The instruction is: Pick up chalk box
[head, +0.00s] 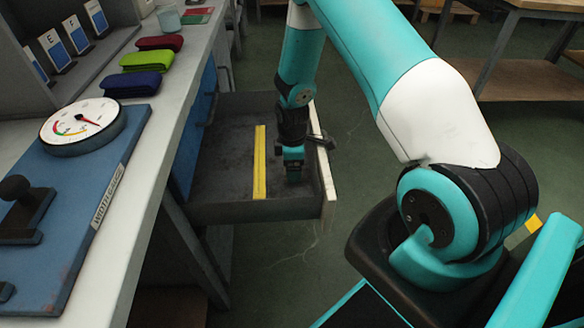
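I cannot make out a chalk box in the head view. My gripper (293,172) points down inside an open drawer (225,208), close to the drawer's right-hand front panel. Its fingers are small and dark here, so I cannot tell whether they are open or shut, or whether they hold anything. My gripper and wrist hide a part of the drawer floor. A yellow strip (260,160) like a ruler lies on the drawer floor to the left of my gripper.
The drawer juts from a workbench (165,150). Green floor (300,265) is open beside the drawer. A wooden table (530,75) stands at upper right.

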